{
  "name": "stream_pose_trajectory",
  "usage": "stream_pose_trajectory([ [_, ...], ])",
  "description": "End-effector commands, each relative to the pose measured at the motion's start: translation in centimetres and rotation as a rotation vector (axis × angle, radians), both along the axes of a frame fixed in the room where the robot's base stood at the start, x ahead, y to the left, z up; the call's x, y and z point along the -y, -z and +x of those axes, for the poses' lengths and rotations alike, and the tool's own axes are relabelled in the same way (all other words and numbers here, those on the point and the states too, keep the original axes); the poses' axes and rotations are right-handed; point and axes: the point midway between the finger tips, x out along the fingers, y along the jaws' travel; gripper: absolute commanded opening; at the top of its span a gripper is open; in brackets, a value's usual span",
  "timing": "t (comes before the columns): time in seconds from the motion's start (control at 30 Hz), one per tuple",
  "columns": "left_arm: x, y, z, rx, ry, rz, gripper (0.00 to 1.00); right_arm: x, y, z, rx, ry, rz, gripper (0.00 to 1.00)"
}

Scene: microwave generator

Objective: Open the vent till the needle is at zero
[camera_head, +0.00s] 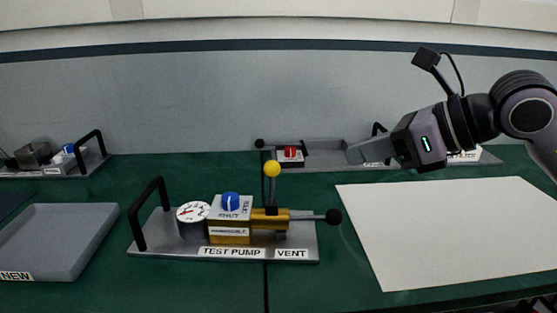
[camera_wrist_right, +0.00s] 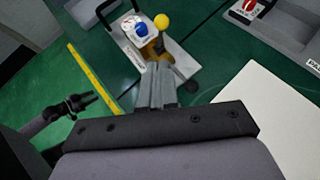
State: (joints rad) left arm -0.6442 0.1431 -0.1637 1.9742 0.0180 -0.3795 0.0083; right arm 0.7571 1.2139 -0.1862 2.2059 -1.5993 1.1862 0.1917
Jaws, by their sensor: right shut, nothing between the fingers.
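The test pump stands on a metal base plate (camera_head: 165,243) labelled TEST PUMP and VENT, in the middle of the head view. Its round gauge (camera_head: 193,213) has a white face; the needle's reading is too small to tell. A blue knob (camera_head: 230,202) sits on top. A lever with a yellow ball (camera_head: 271,169) stands upright. A black-knobbed vent lever (camera_head: 333,216) points right. My right gripper (camera_head: 352,153) is shut and empty, above and to the right of the pump, apart from it. In the right wrist view, its fingers (camera_wrist_right: 157,88) point toward the pump's yellow ball (camera_wrist_right: 161,21).
A white sheet (camera_head: 450,225) lies on the green bench at the right. A grey tray (camera_head: 60,238) marked NEW is at the left. A unit with a red knob (camera_head: 290,152) stands behind the pump. A yellow strip (camera_wrist_right: 93,77) shows in the wrist view.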

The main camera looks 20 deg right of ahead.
Motion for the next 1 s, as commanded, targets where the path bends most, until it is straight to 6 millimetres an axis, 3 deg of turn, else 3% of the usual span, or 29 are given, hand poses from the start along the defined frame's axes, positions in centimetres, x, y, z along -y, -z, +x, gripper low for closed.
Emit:
stream_pose_trajectory([
  [0.17, 0.1, -0.3, -0.1, -0.002, 0.003, -0.001, 0.43, 0.0, 0.2, 0.6, 0.007, 0.014, -0.021, 0.00],
  [0.7, -0.4, -1.6, -0.5, -0.005, 0.000, 0.014, 0.43, -5.1, 5.0, 7.2, 0.006, 0.009, -0.017, 0.00],
  [1.0, -0.4, -2.5, -0.4, -0.003, -0.002, 0.011, 0.43, -6.8, 5.8, 9.7, 0.008, 0.011, -0.017, 0.00],
])
